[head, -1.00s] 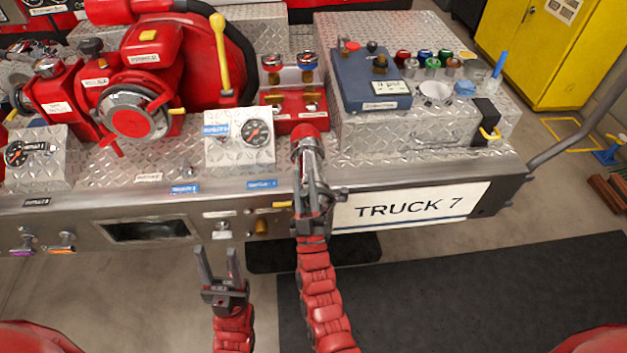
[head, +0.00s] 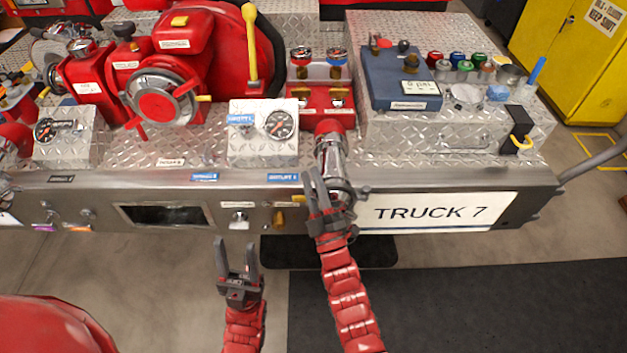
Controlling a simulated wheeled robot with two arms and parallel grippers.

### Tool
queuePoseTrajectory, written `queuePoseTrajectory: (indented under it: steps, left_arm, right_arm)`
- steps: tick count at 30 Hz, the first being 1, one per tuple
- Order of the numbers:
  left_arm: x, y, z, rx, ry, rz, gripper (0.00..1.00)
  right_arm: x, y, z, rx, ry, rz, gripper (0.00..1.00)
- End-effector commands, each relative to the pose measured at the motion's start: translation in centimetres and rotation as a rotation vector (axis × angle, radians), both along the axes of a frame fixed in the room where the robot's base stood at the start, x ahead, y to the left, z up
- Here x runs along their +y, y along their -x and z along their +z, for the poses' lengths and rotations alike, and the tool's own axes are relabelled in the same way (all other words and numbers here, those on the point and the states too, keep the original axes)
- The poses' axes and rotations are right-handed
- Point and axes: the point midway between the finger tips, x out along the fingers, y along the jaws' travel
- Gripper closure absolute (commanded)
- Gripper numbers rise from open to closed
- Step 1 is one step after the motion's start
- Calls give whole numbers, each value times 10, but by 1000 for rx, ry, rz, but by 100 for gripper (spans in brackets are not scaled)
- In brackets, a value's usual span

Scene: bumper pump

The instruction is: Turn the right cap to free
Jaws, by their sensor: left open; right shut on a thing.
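A chrome outlet (head: 331,155) with a red collar comes forward from the red valve block at the truck's front edge. I take its front end to be the right cap, but my gripper partly hides it. My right gripper (head: 329,187) is shut at this front end, its fingers around the chrome part; the exact contact is hidden. My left gripper (head: 237,252) is open and empty. It hangs in front of the truck's edge, to the left of my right gripper and apart from everything.
A large red cap with handles (head: 160,106) sits on the pump at left. A gauge box (head: 262,150) stands left of the outlet. A blue box (head: 398,85) and several coloured caps stand on the right deck. The floor in front is clear around a dark mat (head: 455,290).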

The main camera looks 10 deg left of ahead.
Motion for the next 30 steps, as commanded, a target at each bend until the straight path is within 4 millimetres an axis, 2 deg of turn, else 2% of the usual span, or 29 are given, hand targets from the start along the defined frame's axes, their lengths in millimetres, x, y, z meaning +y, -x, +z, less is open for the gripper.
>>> queuePoseTrajectory:
  steps: [8,9,13,23,26,30]
  left_arm:
    - [0,0,0,0,0,0,50]
    - [0,0,0,0,0,0,50]
    - [0,0,0,0,0,0,50]
    - [0,0,-1,0,0,0,50]
    - [0,0,-3,0,0,0,50]
    - [0,0,-9,0,0,0,50]
  right_arm:
    - [1,0,-2,1,4,-1,100]
    - [1,0,-2,1,4,-1,66]
    - [0,0,-1,1,3,-1,43]
    - [-1,2,-2,0,1,0,43]
    - [-4,9,-8,1,1,-1,43]
    - [-15,31,-24,2,2,-1,43]
